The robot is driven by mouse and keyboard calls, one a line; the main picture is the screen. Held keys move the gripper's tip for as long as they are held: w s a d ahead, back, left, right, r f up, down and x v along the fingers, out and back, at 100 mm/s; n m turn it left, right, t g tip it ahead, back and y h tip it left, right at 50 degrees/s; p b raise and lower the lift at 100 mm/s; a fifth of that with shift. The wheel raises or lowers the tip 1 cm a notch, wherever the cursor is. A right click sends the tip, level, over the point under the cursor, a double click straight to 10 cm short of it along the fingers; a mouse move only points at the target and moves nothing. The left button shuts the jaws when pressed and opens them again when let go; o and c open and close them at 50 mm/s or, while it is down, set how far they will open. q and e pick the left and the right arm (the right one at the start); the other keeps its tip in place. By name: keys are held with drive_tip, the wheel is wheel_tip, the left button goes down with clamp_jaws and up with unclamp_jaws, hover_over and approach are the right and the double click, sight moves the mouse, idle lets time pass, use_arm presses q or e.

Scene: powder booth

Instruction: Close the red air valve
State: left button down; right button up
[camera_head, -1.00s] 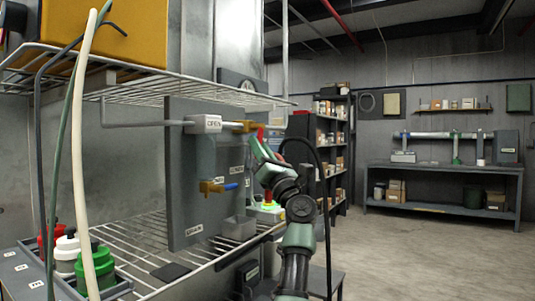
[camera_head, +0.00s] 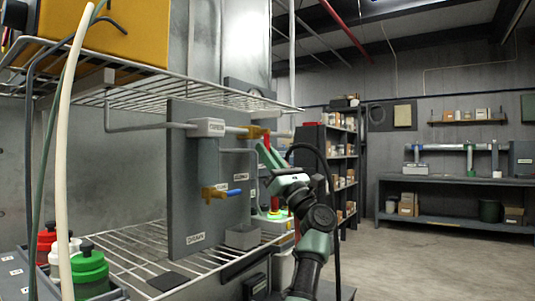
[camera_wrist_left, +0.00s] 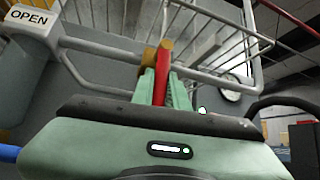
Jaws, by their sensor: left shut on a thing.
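The red air valve has a brass body (camera_head: 256,131) on a grey pipe, with a red lever (camera_head: 267,141) hanging below it on the right. My left gripper (camera_head: 268,154) is at this lever, its green fingers pointing up. In the left wrist view the red lever (camera_wrist_left: 162,76) stands between the two green fingers (camera_wrist_left: 159,91), which are shut on it. The brass fitting (camera_wrist_left: 149,58) shows just behind. A white block on the pipe reads OPEN (camera_wrist_left: 29,17) in the left wrist view. The lever's lower end is hidden by the gripper. My right gripper is not seen.
A wire shelf (camera_head: 140,87) hangs close above. Bottles with red, white and green tops (camera_head: 88,262) stand at lower left. Open floor (camera_head: 430,260) lies to the right.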

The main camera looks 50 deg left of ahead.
use_arm(q)
drive_tip(key=shift+f, duration=0.15)
drive_tip(key=c, duration=1.4)
unclamp_jaws()
drive_tip(key=v, duration=0.7)
drive_tip(key=shift+d+f, duration=0.25)
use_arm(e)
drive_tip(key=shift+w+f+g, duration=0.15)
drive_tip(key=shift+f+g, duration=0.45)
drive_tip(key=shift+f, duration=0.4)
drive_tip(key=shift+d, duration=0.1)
